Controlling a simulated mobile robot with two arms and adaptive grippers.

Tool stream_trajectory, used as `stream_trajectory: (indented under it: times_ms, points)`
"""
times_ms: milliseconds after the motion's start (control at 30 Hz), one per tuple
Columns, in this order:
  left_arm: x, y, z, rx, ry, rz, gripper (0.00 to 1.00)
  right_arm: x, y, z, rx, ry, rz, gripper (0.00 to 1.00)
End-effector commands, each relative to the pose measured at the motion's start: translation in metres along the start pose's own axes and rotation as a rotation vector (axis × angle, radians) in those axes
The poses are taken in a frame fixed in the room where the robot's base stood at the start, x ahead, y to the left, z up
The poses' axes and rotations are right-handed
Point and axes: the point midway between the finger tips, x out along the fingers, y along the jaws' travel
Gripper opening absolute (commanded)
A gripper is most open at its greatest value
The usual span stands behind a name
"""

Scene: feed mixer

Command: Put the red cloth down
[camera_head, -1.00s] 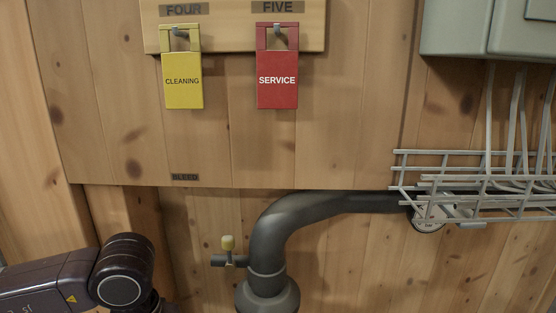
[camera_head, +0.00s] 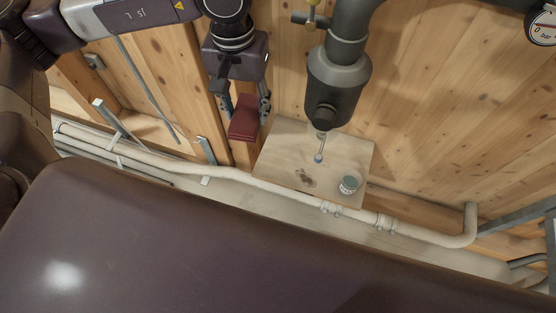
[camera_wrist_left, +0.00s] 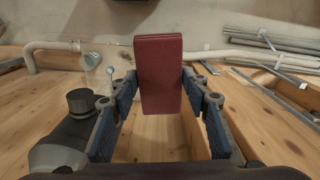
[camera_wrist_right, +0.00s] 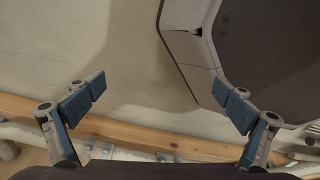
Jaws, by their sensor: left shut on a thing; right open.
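The red cloth (camera_head: 244,120) is a folded dark red block, held in my left gripper (camera_head: 243,100) in the head view. It also shows in the left wrist view (camera_wrist_left: 159,80), between the two blue-padded fingers of the left gripper (camera_wrist_left: 160,88). The fingers are shut on it, and it hangs to the left of the grey pipe, near the back left corner of a small pale wooden board. My right gripper (camera_wrist_right: 158,98) shows only in the right wrist view, open and empty above a pale floor.
The wooden board (camera_head: 283,158) carries a small tin (camera_head: 348,185) at its front right. A dark grey pipe (camera_head: 338,80) ends above the board, with a thin ball-ended piece (camera_head: 319,157) below it. Pale pipes (camera_head: 230,172) run along the wall's foot.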

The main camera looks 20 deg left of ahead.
Motion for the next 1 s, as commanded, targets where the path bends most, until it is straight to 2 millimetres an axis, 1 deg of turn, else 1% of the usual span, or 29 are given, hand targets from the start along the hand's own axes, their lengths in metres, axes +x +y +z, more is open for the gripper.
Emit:
stream_trajectory:
  times_ms: [33, 167, 200, 367, 500, 700, 800, 1000]
  points:
    - [0.023, 0.005, -0.009, -0.033, -0.003, 0.002, 0.19, 0.012, 0.000, -0.017, 0.002, 0.017, 0.001, 0.97]
    - [0.051, 0.014, -0.030, -0.122, -0.004, 0.001, 0.19, 0.012, 0.002, -0.051, 0.007, 0.035, 0.003, 0.97]
    - [0.060, 0.016, -0.036, -0.152, -0.005, 0.001, 0.19, 0.010, 0.002, -0.062, 0.008, 0.041, 0.003, 0.97]
    - [0.097, 0.026, -0.058, -0.269, -0.005, 0.001, 0.19, -0.001, 0.004, -0.099, 0.014, 0.066, 0.006, 0.97]
    - [0.131, 0.033, -0.074, -0.376, -0.006, 0.000, 0.19, -0.018, 0.006, -0.125, 0.019, 0.087, 0.008, 0.97]
    - [0.177, 0.040, -0.090, -0.519, -0.005, -0.001, 0.19, -0.048, 0.008, -0.151, 0.025, 0.114, 0.012, 0.97]
    - [0.193, 0.042, -0.095, -0.573, -0.004, -0.001, 0.19, -0.062, 0.009, -0.157, 0.026, 0.123, 0.013, 0.97]
    - [0.210, 0.043, -0.099, -0.632, -0.001, -0.001, 0.19, -0.080, 0.010, -0.163, 0.028, 0.133, 0.016, 0.97]
